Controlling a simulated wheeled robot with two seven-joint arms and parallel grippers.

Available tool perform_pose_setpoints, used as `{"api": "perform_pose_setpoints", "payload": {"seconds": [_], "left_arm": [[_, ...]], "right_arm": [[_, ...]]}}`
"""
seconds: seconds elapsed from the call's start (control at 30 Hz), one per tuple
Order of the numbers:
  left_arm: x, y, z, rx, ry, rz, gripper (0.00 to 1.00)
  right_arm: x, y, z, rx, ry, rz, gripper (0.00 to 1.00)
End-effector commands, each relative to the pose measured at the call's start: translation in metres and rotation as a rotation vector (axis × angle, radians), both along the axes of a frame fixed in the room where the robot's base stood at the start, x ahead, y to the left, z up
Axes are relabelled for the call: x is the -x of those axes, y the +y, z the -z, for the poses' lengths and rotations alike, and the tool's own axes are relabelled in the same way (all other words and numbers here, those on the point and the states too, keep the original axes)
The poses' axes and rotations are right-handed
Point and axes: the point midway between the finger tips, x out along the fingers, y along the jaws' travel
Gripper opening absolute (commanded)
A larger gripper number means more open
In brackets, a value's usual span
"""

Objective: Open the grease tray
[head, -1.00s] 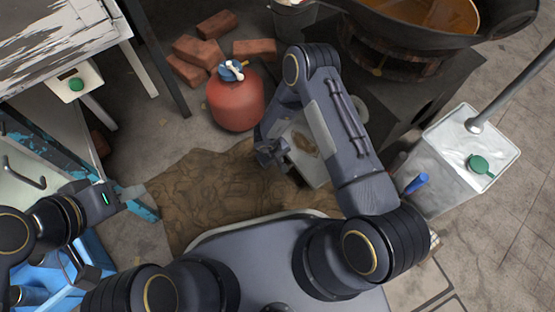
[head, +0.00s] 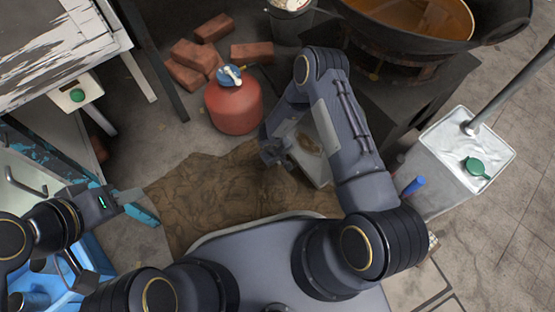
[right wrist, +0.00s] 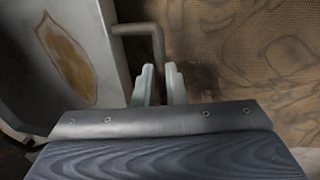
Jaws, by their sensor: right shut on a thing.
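The grease tray (head: 309,146) shows in the head view as a pale grey panel with a brown stain, low in front of the dark stove. My right arm covers part of it. In the right wrist view the stained grey front (right wrist: 110,75) is at the left, with a bent grey bar handle (right wrist: 157,42) sticking out from it. My right gripper (right wrist: 160,85) is shut on this handle, whose end runs down between the two fingers. In the head view my right gripper (head: 277,153) is beside the panel. My left gripper (head: 132,196) is far left, away from the tray; its jaw opening is unclear.
A red gas canister (head: 234,106) and several bricks (head: 195,60) are behind the right gripper. A brown mat (head: 225,190) lies in front of my base. A wok (head: 410,20) sits on the stove. A white container (head: 450,165) stands right. A shelf is left.

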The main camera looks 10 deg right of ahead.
Motion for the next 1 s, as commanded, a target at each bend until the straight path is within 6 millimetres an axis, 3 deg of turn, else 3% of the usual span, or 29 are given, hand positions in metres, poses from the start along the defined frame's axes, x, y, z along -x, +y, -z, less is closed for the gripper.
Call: {"api": "perform_pose_setpoints", "payload": {"seconds": [0.13,0.17,0.3,0.67,0.83,1.0], "left_arm": [[0.0,0.0,-0.001,0.0,0.0,0.0,0.36],[0.0,0.0,-0.001,0.0,0.0,0.0,0.36],[0.0,0.0,-0.001,0.0,0.0,0.0,0.36],[0.0,0.0,-0.002,0.0,0.0,0.0,0.36],[0.0,0.0,-0.013,0.0,0.0,0.0,0.36],[0.0,0.0,-0.029,0.0,0.0,0.0,0.36]], "right_arm": [[-0.002,-0.001,-0.004,0.006,-0.004,0.001,0.0],[-0.002,-0.001,-0.004,0.007,-0.004,0.002,0.13],[-0.001,-0.002,-0.003,0.007,-0.001,0.002,0.32],[0.001,-0.002,-0.004,0.006,0.003,0.003,0.33],[0.002,0.001,-0.023,0.005,0.003,0.004,0.33],[0.003,0.006,-0.053,0.005,0.001,0.004,0.33]]}}
